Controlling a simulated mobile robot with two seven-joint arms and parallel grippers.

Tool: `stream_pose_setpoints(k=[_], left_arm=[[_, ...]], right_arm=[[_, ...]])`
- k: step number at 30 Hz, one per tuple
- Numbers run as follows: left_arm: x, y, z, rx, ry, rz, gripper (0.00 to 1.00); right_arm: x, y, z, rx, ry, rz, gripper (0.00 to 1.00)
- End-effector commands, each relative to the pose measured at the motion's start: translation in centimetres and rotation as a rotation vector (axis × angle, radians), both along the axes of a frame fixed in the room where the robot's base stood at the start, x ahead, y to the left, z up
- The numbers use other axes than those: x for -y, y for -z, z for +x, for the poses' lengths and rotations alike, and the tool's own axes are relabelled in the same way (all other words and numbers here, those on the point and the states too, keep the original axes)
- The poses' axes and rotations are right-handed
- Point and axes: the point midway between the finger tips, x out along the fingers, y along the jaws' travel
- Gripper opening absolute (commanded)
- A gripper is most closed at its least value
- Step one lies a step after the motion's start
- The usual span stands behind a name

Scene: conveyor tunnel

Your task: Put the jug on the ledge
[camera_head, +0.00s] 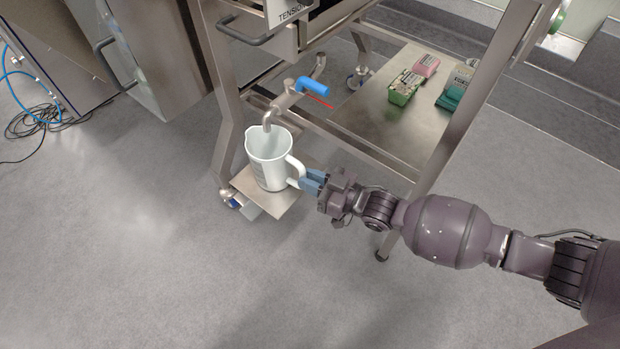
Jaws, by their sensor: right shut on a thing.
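A white measuring jug (267,163) stands upright at the small metal ledge (258,203), below the spout of a tap (270,118) with a blue handle. I cannot tell whether its base touches the ledge. My right gripper (310,181) comes in from the right and is shut on the jug's handle (297,166). The jug's open top shows, and its inside looks empty. My left gripper is not in view.
The tap's blue lever (311,87) and the steel frame legs (228,125) stand close behind and beside the jug. A lower shelf (385,125) holds several small boxes. Cables (40,122) lie on the floor at left. The front floor is clear.

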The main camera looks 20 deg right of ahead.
Motion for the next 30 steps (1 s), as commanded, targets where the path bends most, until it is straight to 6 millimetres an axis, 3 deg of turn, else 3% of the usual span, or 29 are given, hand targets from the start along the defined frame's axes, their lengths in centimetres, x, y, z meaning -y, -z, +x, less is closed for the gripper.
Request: stream_pose_setpoints(k=[6,7,12,23,30], left_arm=[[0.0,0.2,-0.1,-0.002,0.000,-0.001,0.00],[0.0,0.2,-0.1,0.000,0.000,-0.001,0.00],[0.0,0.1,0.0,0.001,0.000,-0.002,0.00],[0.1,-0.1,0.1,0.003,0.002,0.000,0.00],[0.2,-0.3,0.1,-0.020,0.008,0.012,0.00]], right_arm=[[0.0,0.3,0.0,-0.001,0.000,0.001,0.00],[0.0,0.4,0.0,-0.001,0.000,0.001,0.17],[0.0,0.2,0.0,0.001,0.000,0.001,0.41],[0.1,-0.4,0.0,0.003,0.000,0.000,0.41],[2.7,-0.4,-2.3,0.003,0.001,-0.003,0.41]])
